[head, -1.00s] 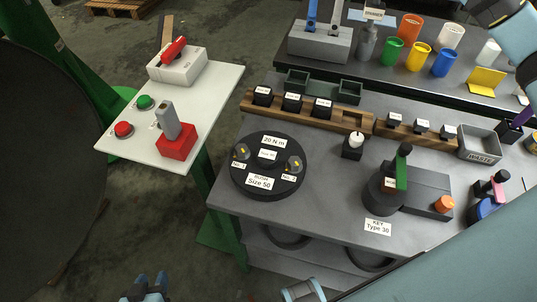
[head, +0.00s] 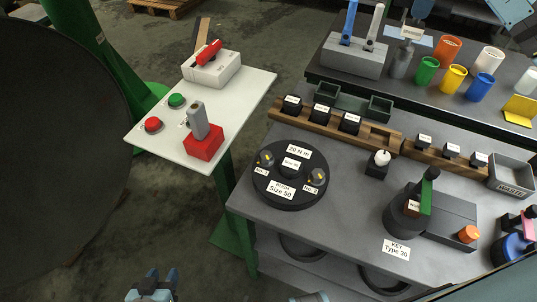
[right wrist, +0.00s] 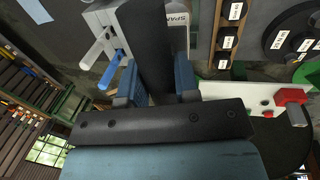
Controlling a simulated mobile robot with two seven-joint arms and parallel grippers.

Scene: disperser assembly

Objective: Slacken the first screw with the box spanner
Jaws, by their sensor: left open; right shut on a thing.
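The round dark base (head: 290,203) stands on the grey bench, labelled 20 N m and Size 50. It bears two dark knob-like screw heads with yellow marks, No. 1 (head: 264,160) at left and No. 2 (head: 318,177) at right. My left gripper (head: 154,282) is open and empty at the bottom of the head view, away from the bench. My right gripper (right wrist: 159,85) is shut on a long dark bar (right wrist: 160,45), apparently the box spanner; its far end is out of the picture. I cannot make out this gripper in the head view.
A white side table (head: 240,100) carries red and green buttons and a red block (head: 203,144). A wooden rack (head: 335,122) lies behind the base.

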